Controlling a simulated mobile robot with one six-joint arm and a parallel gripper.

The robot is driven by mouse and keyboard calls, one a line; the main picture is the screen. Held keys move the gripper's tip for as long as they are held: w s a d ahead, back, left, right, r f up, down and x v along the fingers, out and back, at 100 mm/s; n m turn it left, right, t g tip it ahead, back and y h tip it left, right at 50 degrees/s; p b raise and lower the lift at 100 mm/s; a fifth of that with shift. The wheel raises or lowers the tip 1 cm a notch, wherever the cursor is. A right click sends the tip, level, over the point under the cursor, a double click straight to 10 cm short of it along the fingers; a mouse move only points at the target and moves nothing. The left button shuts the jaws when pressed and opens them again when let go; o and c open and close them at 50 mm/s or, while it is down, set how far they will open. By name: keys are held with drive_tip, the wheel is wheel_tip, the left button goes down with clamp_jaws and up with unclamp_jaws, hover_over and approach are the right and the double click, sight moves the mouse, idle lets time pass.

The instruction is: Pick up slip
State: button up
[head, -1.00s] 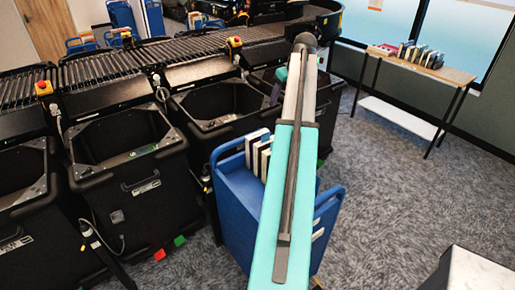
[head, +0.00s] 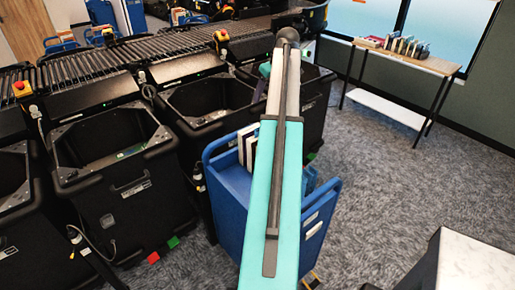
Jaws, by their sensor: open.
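I cannot make out a slip for certain in the head view. My arm, with a teal link and grey links, reaches up the middle of the picture and hides part of what is behind it. A small teal part shows beside the arm's far end, but my gripper's fingers cannot be seen. A blue book cart (head: 226,200) holding several upright books (head: 246,147) stands partly behind my arm.
Black bins (head: 122,195) line the roller sorter (head: 90,68) on the left and middle. A table (head: 440,66) with several books stands at the back right. A white-topped block (head: 475,265) is at the lower right. Carpet between them is clear.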

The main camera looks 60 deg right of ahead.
wheel_tip(320, 180, down, 8)
drive_tip(key=b, duration=0.7)
drive_tip(key=shift+r, duration=0.25)
drive_tip(key=shift+f, duration=0.1)
drive_tip(key=shift+p+x, duration=1.2)
drive_tip(key=shift+x, duration=3)
drive_tip(key=shift+f, duration=0.15)
drive_tip(key=shift+p+x, duration=1.1)
drive_tip(key=shift+x, duration=0.2)
drive_tip(key=shift+p+x, duration=0.3)
drive_tip(key=shift+x, duration=0.85)
drive_tip(key=shift+s+a, duration=0.1)
